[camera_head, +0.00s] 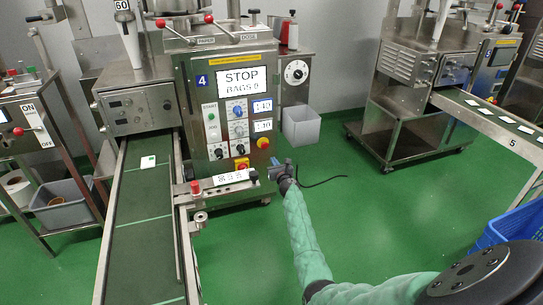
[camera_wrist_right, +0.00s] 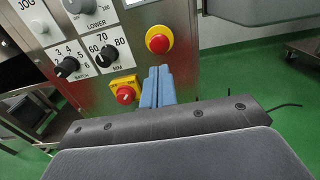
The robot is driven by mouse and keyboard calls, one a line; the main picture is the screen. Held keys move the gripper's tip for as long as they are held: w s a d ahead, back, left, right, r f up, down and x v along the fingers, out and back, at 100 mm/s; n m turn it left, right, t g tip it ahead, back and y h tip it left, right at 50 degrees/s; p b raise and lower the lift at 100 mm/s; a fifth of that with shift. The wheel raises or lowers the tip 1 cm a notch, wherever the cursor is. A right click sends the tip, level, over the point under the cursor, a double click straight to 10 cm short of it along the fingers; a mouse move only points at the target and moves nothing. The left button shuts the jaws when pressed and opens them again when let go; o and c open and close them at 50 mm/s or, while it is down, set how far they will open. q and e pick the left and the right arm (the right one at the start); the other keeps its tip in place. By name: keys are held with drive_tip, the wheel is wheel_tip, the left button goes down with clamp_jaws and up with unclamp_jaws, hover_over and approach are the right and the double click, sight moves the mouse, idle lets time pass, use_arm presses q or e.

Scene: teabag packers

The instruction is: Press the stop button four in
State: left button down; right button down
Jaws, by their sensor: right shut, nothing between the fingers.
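Machine four, with a blue 4 label (camera_head: 202,80), has a display (camera_head: 241,80) that reads STOP and BAGS 0. A red mushroom button (camera_head: 262,143) on a yellow collar sits at the lower right of its panel. It also shows in the right wrist view (camera_wrist_right: 159,41), apparently standing out from the panel. My right gripper (camera_head: 280,167) is shut and empty. In the right wrist view its blue fingers (camera_wrist_right: 158,75) point at the panel just below the button. I cannot tell how far they are from the panel. My left gripper is not in view.
A red knob on a yellow plate (camera_wrist_right: 125,95) sits left of my fingers, below black selector dials (camera_wrist_right: 66,66). A conveyor (camera_head: 145,225) carries a teabag packet at left. A white bin (camera_head: 301,127) stands behind my gripper.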

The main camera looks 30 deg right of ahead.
drive_tip(key=v, duration=0.3)
drive_tip(key=shift+f+p, duration=0.1)
drive_tip(key=shift+p, duration=0.2)
idle(0.3)
